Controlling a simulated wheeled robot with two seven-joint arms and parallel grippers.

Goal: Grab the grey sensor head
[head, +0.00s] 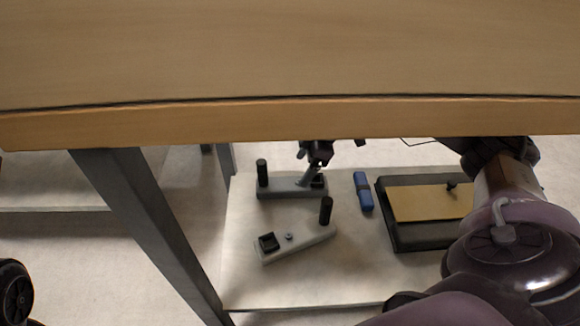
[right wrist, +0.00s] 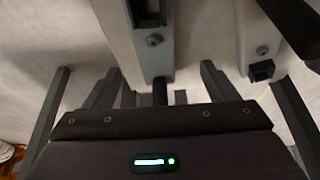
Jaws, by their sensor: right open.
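Two grey units lie on a white lower surface, each a flat grey bar with a black upright post and a black block. The front grey unit (head: 300,248) shows fully. The rear grey unit (head: 285,192) is partly behind my right gripper (head: 309,168). I cannot tell which is the sensor head. My right gripper is open, its fingers pointing down over the rear unit's right end; contact is unclear. In the right wrist view one grey unit (right wrist: 155,58) is in the middle and another grey unit (right wrist: 258,30) at the right. My left gripper is out of view.
A wooden tabletop (head: 290,60) overhangs the far part and hides some of my right arm. A blue block (head: 363,191) and a dark tray (head: 412,240) with a tan board stand right of the units. A grey table leg (head: 150,230) stands left.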

